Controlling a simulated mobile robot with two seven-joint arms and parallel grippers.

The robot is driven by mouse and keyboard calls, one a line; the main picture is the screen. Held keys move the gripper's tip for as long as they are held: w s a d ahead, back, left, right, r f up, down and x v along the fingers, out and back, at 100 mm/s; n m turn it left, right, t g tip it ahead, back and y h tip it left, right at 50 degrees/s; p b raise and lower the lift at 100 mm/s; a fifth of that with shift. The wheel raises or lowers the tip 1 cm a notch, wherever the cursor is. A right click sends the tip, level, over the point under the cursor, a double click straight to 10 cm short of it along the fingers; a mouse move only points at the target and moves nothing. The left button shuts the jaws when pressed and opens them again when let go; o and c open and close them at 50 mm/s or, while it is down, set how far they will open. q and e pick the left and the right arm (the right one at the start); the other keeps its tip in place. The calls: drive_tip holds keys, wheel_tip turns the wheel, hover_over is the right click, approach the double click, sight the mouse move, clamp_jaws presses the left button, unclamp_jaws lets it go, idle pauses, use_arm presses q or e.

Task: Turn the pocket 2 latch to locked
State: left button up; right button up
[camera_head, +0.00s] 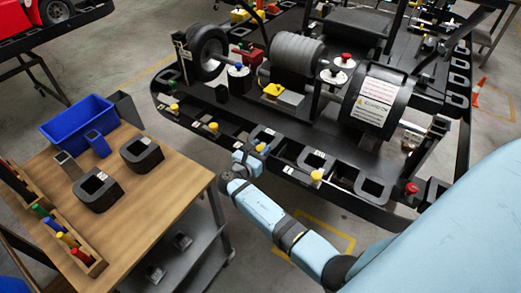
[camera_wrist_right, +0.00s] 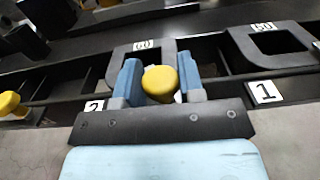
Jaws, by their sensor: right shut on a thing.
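My right gripper (camera_head: 250,158) is at the near edge of the black kart rail and also fills the middle of the wrist view (camera_wrist_right: 161,85). Its two blue fingers are shut on a yellow latch knob (camera_wrist_right: 160,82), one finger on each side. In the head view the yellow knob (camera_head: 260,147) shows just beyond the fingers. A label "2" (camera_wrist_right: 93,106) is to the left of the gripper in the wrist view. Behind the knob is a black square insert marked "60" (camera_wrist_right: 143,45). The latch bar under the knob is hidden. My left gripper is not in view.
A label "1" (camera_wrist_right: 264,92) and an insert marked "50" (camera_wrist_right: 268,45) are to the right. Other yellow knobs (camera_head: 213,127) (camera_head: 317,175) line the rail. A wooden table (camera_head: 150,205) with a blue bin (camera_head: 77,122) stands at left. Open floor lies between table and kart.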

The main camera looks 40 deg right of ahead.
sight(257, 151)
drive_tip(key=m+g+h, duration=0.1)
drive_tip(key=m+g, duration=0.2)
drive_tip(key=g, duration=0.1)
drive_tip(key=shift+g+b, duration=0.3)
drive_tip(key=shift+m+g, duration=0.7)
drive_tip(key=shift+g, duration=0.4)
drive_tip(key=o, duration=0.9)
drive_tip(key=shift+a+b, duration=0.8)
drive_tip(key=shift+a, duration=2.9)
